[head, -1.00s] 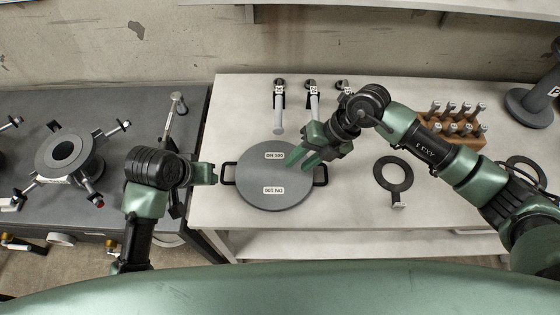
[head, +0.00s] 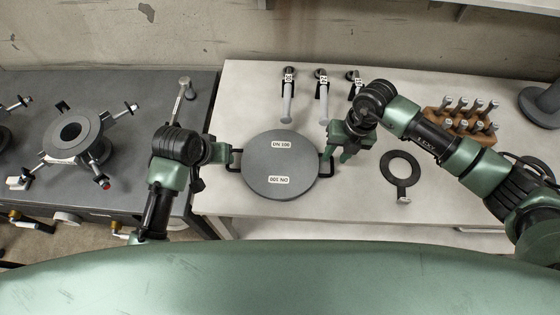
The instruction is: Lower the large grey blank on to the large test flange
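The large grey blank (head: 280,166) is a round disc with two DN 100 labels and a black handle on each side. It lies flat on the pale bench. A flange with a central bore and several clamp arms (head: 74,136), apparently the large test flange, stands on the dark bench at left. My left gripper (head: 226,156) is at the blank's left handle; its fingers are too hidden to tell whether they hold it. My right gripper (head: 338,157) points down at the right handle (head: 327,169), fingers apparently apart; I cannot tell whether the handle is between them.
Several tagged tools (head: 288,97) lie behind the blank. A dark ring gasket with a tab (head: 402,171) lies to its right. A wooden block of bolts (head: 457,122) stands further right. A wrench-like tool (head: 181,98) lies on the dark bench.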

